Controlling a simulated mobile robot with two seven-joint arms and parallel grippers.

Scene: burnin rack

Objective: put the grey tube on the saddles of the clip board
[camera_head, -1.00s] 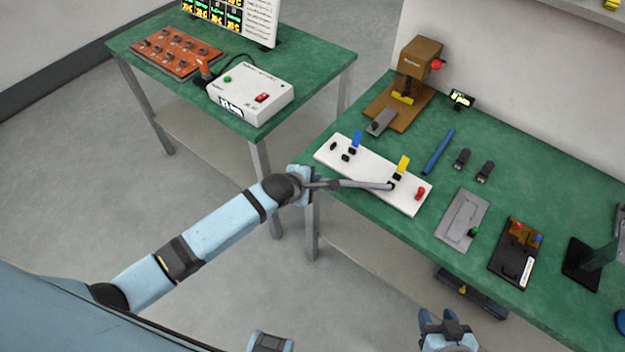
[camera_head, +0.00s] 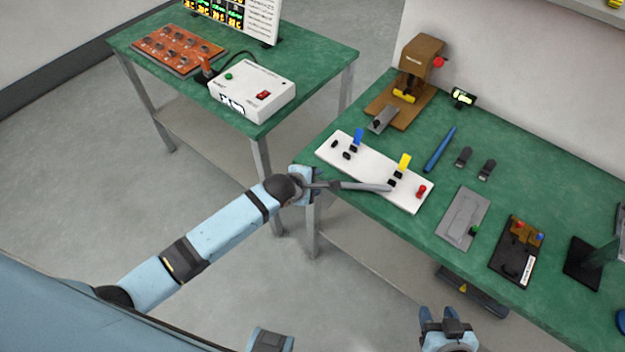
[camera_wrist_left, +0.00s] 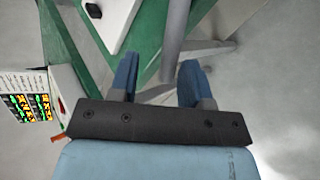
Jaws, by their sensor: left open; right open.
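The grey tube (camera_head: 362,186) reaches from my left gripper over the near edge of the white clip board (camera_head: 404,195). The board carries small dark saddles, a blue clip (camera_head: 357,137), a yellow clip (camera_head: 404,161) and a red knob (camera_head: 421,191). My left gripper (camera_head: 314,185) is open at the tube's near end. In the left wrist view the tube (camera_wrist_left: 175,25) shows between or just beyond the parted fingers (camera_wrist_left: 158,82); I cannot tell whether it touches them or whether its far end rests on a saddle. My right gripper (camera_head: 445,318) is open and empty, low in front of the table.
On the green table (camera_head: 400,130) are a blue pen-like rod (camera_head: 439,149), two small dark parts, a grey plate (camera_head: 463,218), a black fixture (camera_head: 517,252) and a brown press (camera_head: 417,65). Another green table (camera_head: 310,60) with a white control box (camera_head: 252,92) stands at left.

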